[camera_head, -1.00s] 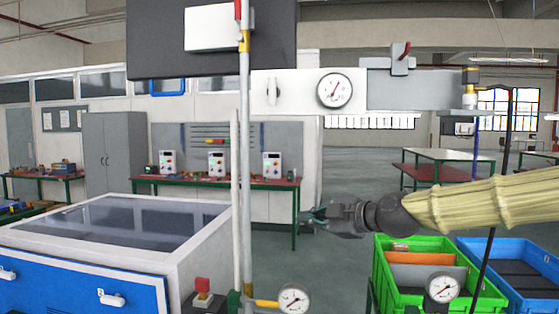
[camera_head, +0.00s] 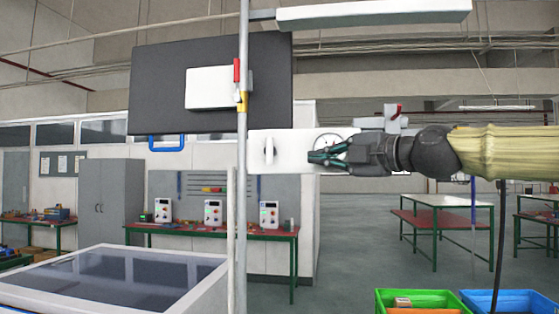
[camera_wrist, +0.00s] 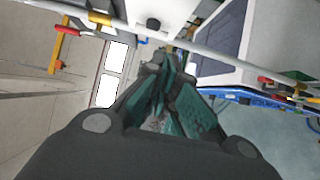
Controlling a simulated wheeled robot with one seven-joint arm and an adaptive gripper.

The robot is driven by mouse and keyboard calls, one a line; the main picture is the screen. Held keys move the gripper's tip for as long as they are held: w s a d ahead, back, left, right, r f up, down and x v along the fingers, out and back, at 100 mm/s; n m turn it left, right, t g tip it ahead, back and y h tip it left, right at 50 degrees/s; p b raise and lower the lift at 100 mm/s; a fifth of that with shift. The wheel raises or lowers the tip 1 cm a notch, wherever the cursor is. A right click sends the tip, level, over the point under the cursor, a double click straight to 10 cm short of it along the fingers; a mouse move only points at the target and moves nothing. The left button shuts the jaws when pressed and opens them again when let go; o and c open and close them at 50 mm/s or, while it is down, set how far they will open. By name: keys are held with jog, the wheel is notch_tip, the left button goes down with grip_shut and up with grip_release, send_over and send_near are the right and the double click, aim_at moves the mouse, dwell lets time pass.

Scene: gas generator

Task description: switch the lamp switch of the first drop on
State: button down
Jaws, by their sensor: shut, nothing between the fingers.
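A small white upright knob (camera_head: 268,149) sits on the left part of a white panel (camera_head: 291,139), to the right of the vertical pipe; it looks like a switch, but I see no label saying lamp. My gripper (camera_head: 318,157) is at the panel's height, its fingertips pointing left toward the knob, with a gap between them in the picture. It partly hides the round gauge (camera_head: 326,138). In the wrist view my gripper's teal-padded fingers (camera_wrist: 165,75) are together and hold nothing. I cannot tell their depth to the panel.
A grey vertical pipe (camera_head: 242,215) with a red-handled valve (camera_head: 237,70) stands left of the knob. A black board (camera_head: 160,90) is above left. Another red-handled valve (camera_head: 397,109) sits above my wrist. Green (camera_head: 385,303) and blue bins stand below right.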

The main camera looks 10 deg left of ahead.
jog(key=p, duration=0.6)
send_near(270, 151)
jog(key=w+a+f, duration=0.2)
jog(key=a, duration=0.3)
jog(key=shift+p+x, duration=0.5)
jog(key=shift+x, duration=0.35)
jog(key=shift+d+f+b, duration=0.1)
jog(key=shift+f+b, duration=0.25)
jog(key=shift+b, duration=0.5)
jog(key=shift+w, duration=0.1)
